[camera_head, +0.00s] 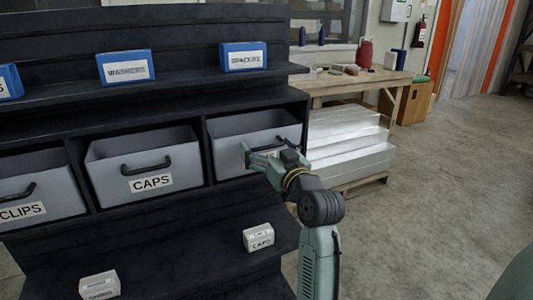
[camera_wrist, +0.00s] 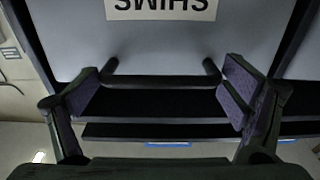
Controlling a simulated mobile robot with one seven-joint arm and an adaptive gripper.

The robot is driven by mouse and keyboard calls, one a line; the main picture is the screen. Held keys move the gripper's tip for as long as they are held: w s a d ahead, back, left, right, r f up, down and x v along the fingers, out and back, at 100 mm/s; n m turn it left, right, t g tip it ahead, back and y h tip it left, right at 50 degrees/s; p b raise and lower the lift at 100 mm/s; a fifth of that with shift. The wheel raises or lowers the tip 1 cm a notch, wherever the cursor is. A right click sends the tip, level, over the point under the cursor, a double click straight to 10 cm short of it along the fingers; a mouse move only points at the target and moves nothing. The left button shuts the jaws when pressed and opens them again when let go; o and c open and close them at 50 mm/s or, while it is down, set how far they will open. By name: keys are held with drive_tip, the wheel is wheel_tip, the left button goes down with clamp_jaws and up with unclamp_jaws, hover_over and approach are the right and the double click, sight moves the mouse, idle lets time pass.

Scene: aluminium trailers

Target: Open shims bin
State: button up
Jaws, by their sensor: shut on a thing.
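The shims bin (camera_head: 240,127) is a grey bin in the right compartment of the black rack, its front about level with the neighbouring bin. My gripper (camera_head: 267,150) is at its front and hides most of its label and handle. In the wrist view, the SHIMS label (camera_wrist: 161,9) appears upside down on the grey bin front.
The caps bin (camera_head: 110,165) and clips bin (camera_head: 58,185) sit to the left. Blue boxes (camera_head: 126,67) stand on the shelf above, small white boxes (camera_head: 258,237) on the shelf below. A workbench (camera_head: 355,80) and stacked pale slabs (camera_head: 345,145) are at right. Open floor lies farther right.

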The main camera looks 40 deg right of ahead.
drive_tip(key=s+a+f+t+h+b, duration=0.1)
drive_tip(key=s+f+t+b, duration=0.4)
drive_tip(key=b, duration=2.5)
wheel_tip(320, 180, down, 2)
drive_tip(key=t, duration=0.3)
drive_tip(key=shift+s+a+f+h+b, duration=0.15)
drive_tip(key=shift+s+a+h+b, duration=0.1)
drive_tip(key=shift+a+h+b, duration=0.05)
drive_tip(key=shift+s+f+b, duration=0.1)
drive_tip(key=shift+f+b, duration=0.1)
drive_tip(key=shift+b, duration=0.35)
drive_tip(key=o, duration=1.4)
drive_tip(key=shift+r, duration=0.1)
